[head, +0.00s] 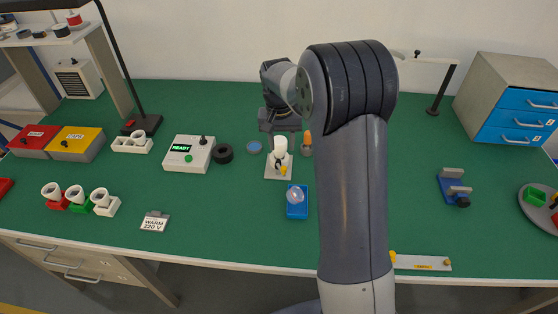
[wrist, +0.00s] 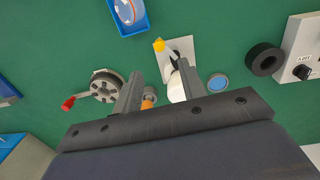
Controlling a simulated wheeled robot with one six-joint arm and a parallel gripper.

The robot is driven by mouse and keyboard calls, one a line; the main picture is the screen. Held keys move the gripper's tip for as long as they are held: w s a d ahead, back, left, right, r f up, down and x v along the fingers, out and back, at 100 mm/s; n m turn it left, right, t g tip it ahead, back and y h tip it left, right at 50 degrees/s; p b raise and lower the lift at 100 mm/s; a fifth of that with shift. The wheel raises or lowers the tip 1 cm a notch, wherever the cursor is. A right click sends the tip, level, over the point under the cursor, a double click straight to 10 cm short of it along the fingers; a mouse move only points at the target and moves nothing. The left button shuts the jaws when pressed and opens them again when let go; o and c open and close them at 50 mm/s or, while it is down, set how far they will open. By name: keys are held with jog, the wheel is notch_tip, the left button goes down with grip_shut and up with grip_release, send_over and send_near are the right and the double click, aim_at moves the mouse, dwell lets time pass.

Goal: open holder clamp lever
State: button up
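The holder has a pale base plate (head: 271,170) with a white rounded top (head: 280,146) and a lever with a yellow tip (head: 283,170). In the wrist view the base plate (wrist: 182,46) lies just ahead of the fingers, with the yellow lever tip (wrist: 159,45) at its left edge. The white top (wrist: 176,88) is partly hidden by the right finger. My gripper (wrist: 158,80) is open, its fingers apart with nothing held. It is above the bench, on the holder's far side in the head view, and apart from the lever. My arm hides part of the bench.
An orange-topped item (head: 307,138), a blue disc (head: 254,147) and a black ring (head: 223,153) are close by. A reel with a red handle (wrist: 105,88) lies left in the wrist view.

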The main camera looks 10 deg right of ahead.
aim_at(283, 167)
jog(key=f, duration=0.6)
jog(key=f+p, duration=0.1)
jog(key=f, duration=0.2)
jog(key=shift+s+d+f, duration=0.15)
jog(key=shift+d+f, duration=0.1)
grip_shut()
